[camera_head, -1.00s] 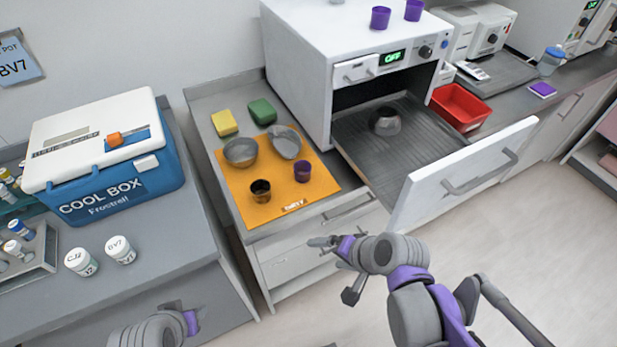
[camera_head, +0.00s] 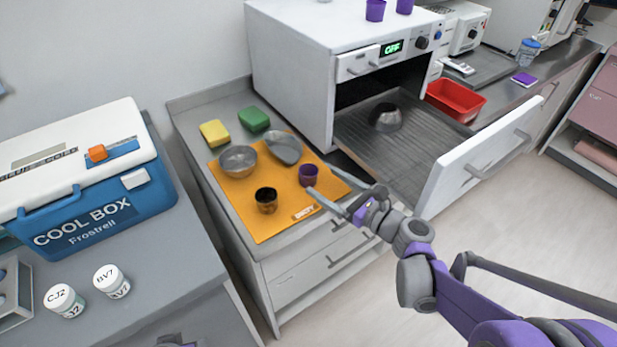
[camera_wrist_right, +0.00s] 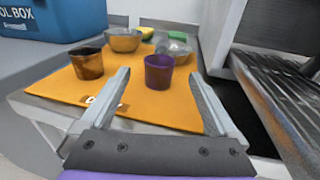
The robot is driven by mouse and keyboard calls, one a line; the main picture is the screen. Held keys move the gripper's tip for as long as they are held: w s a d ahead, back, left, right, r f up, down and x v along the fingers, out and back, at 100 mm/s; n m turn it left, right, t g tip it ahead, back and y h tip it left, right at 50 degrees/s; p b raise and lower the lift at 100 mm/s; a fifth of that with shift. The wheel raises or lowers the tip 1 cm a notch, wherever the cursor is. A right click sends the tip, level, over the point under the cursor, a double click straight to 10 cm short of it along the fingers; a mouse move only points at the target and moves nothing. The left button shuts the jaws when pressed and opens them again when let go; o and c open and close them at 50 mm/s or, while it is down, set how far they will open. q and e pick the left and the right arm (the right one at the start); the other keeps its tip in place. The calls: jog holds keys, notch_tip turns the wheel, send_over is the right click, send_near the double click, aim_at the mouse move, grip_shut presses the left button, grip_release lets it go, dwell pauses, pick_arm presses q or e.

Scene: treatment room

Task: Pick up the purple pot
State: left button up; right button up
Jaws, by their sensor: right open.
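The purple pot (camera_head: 309,174) stands upright on the orange mat (camera_head: 240,206), near its right side. In the right wrist view the pot (camera_wrist_right: 159,72) is ahead, between the lines of the two fingers. My right gripper (camera_head: 325,187) is open, with its fingers reaching toward the pot from the front right. In the right wrist view the open fingers (camera_wrist_right: 158,85) have nothing held between them. Whether a fingertip touches the pot is not clear. Only a small piece of my left arm shows at the bottom edge; its gripper is not visible.
A dark, stained pot (camera_head: 266,200) stands left of the purple pot. Two metal bowls (camera_head: 238,161) (camera_head: 284,148) and yellow and green sponges (camera_head: 214,133) (camera_head: 254,119) are behind. The open oven drawer (camera_head: 450,165) is to the right, holding a dark bowl (camera_head: 386,117).

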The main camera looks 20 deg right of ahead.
aim_at(315, 176)
jog(key=x, duration=0.7)
jog(key=shift+s, duration=0.1)
jog(key=shift+c, duration=0.3)
jog(key=c, duration=1.3)
